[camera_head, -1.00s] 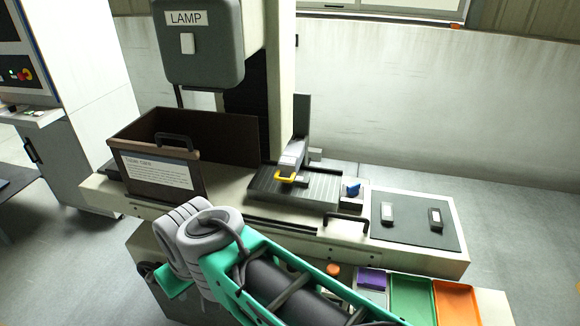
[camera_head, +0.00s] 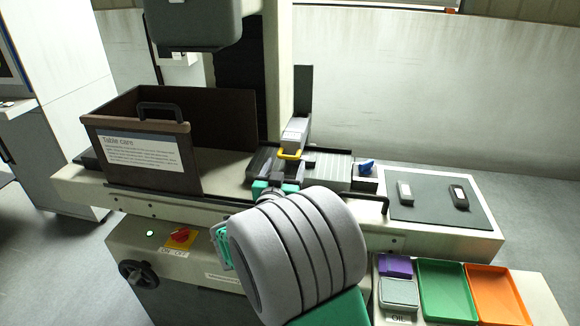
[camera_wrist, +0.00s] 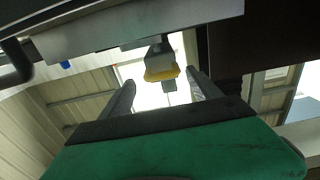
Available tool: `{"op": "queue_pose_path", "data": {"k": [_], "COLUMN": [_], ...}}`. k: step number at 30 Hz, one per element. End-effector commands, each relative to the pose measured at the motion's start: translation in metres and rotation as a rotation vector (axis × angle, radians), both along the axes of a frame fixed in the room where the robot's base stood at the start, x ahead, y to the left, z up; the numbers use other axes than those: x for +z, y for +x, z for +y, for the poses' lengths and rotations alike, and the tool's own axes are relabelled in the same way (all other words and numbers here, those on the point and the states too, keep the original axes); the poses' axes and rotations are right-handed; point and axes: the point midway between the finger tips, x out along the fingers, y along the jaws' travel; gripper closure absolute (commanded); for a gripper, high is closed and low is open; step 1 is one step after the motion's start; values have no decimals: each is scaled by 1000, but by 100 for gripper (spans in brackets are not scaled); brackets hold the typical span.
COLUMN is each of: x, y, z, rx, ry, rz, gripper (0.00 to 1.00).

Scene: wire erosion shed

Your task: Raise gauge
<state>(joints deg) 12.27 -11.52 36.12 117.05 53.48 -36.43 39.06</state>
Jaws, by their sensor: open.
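A grey block (camera_head: 295,130) with a yellow lower end (camera_head: 289,155) stands in front of a dark upright on the machine's grooved table; I take it to be the gauge. My gripper (camera_head: 289,172) is at the front of that table, just below and in front of the yellow end. In the wrist view, my gripper (camera_wrist: 162,86) has its two dark fingers apart, and the yellow end (camera_wrist: 160,73) shows between and beyond them. Nothing is held. I cannot tell whether a finger touches it. My arm hides part of the table front.
A brown bin (camera_head: 188,150) labelled "Table care" stands left of the table. A dark mat (camera_head: 432,213) with two small items lies right, past a black handle (camera_head: 378,204) and a blue piece (camera_head: 366,165). Green (camera_head: 447,290) and orange (camera_head: 497,295) trays sit at the lower right.

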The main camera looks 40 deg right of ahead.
Motion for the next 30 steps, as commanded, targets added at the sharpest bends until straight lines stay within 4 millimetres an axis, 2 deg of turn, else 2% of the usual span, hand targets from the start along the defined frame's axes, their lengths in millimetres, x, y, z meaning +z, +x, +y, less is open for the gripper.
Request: {"op": "queue_pose_path", "data": {"k": [3, 12, 22, 30], "x": [5, 5, 4, 3], "y": [8, 41, 47, 47], "z": [-12, -54, -60, -60], "rx": [0, 1, 5, 4], "ry": [-8, -6, -6, -6], "rz": [-6, -4, -5, -3], "gripper": [28, 28, 28, 49]}}
